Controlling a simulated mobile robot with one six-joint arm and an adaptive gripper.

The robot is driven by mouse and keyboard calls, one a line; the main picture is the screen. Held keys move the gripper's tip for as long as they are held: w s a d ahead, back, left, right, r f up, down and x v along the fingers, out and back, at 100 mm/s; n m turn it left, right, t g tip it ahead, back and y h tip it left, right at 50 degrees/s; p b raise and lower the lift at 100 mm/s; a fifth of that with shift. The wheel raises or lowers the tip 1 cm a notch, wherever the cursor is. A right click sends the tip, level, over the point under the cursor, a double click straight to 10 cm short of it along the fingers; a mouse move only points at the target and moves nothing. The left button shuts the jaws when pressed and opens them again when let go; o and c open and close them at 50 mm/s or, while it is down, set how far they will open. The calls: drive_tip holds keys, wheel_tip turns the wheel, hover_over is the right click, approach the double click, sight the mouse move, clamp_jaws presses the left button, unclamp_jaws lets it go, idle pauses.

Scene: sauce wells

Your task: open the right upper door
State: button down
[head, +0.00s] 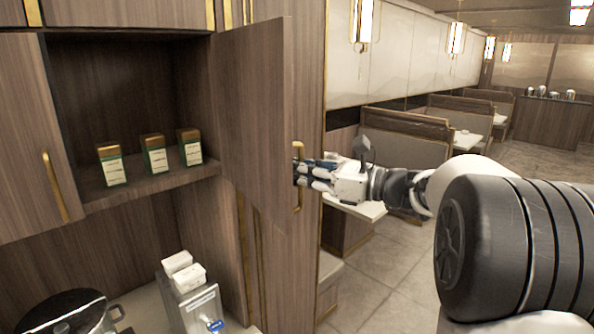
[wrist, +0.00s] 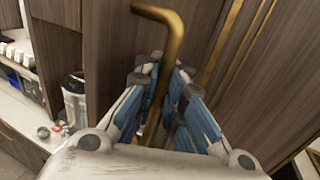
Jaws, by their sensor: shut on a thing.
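The right upper door (head: 256,105) is a brown wood panel, swung well open from its cabinet in the head view. Its gold handle (head: 298,190) is on the door's free edge. My gripper (head: 303,174) is at this handle, reaching in from the right. In the wrist view the handle (wrist: 170,45) passes between the blue fingers of my gripper (wrist: 160,100), which are shut on it. The open cabinet (head: 125,95) shows three small green-and-gold boxes (head: 155,154) on its shelf. The fingertips are partly hidden by the handle in the wrist view.
The left upper door (head: 25,140) has its own gold handle (head: 55,186). Below is a counter with a dispenser (head: 192,295) and a dark pot (head: 65,312). Booths (head: 405,145) and tables stand behind my arm. Open floor (head: 385,255) lies beyond the door.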

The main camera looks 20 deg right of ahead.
drive_tip(key=shift+f, duration=0.15)
drive_tip(key=c, duration=2.2)
unclamp_jaws()
drive_tip(key=shift+s, duration=0.1)
drive_tip(key=o, duration=0.3)
drive_tip(key=shift+s+d, duration=0.2)
drive_tip(key=shift+s, duration=0.05)
drive_tip(key=shift+o, duration=1.1)
drive_tip(key=shift+w+a, duration=0.15)
drive_tip(key=shift+w, duration=0.05)
drive_tip(key=shift+r, duration=0.2)
drive_tip(key=v, duration=1.2)
